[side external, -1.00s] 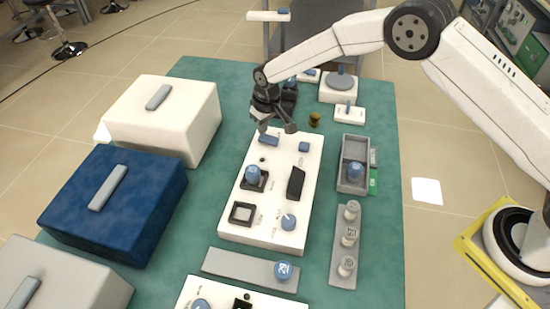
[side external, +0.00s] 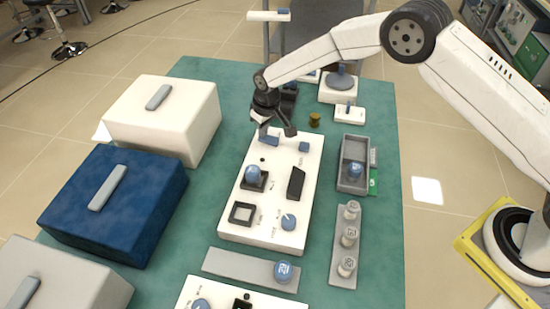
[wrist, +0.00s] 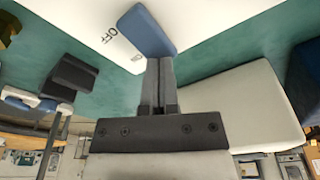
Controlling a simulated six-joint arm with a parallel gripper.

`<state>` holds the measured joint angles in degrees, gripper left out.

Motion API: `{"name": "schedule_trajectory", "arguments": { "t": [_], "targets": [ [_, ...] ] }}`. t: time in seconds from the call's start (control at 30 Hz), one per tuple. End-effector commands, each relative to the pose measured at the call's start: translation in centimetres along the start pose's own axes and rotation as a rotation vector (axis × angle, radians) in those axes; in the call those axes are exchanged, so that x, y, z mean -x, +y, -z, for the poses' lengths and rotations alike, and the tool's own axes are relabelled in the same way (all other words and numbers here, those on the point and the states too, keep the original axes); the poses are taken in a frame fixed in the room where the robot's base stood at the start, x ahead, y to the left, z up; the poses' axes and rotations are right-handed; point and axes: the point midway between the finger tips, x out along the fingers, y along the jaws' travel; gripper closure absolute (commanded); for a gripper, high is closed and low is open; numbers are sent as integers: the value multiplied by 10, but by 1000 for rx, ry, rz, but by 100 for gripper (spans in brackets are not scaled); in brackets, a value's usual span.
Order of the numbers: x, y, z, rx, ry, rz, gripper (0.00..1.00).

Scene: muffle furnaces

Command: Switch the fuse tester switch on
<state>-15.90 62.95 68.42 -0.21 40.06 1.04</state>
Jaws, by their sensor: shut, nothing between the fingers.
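A white control panel (side external: 270,205) lies on the green bench top, with two small blue pieces at its far end. The left blue piece (side external: 269,141) is right at my gripper (side external: 275,133); the right blue piece (side external: 304,147) stands clear of it. In the wrist view my fingers (wrist: 158,88) are shut and empty. Their tips are at the lower edge of a blue switch piece (wrist: 147,30), with the word OFF printed on the white panel (wrist: 90,22) beside it. I cannot tell whether they touch, nor read the panel's name.
The panel also carries a blue knob (side external: 253,173), a black rocker (side external: 296,182) and a blue dial (side external: 288,222). Box furnaces, one white (side external: 165,115) and one blue (side external: 115,205), stand to the left. A grey tray (side external: 352,165) and a rack (side external: 343,260) with several cylinders lie right.

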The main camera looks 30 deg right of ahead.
Motion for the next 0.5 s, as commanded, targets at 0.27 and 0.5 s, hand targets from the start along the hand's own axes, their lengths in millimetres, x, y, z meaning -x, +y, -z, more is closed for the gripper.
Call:
{"name": "schedule_trajectory", "arguments": {
  "t": [0.27,0.5],
  "targets": [
    [-3,0,0,0,1,0,100],
    [-5,0,-1,0,1,0,100]
  ]
}}
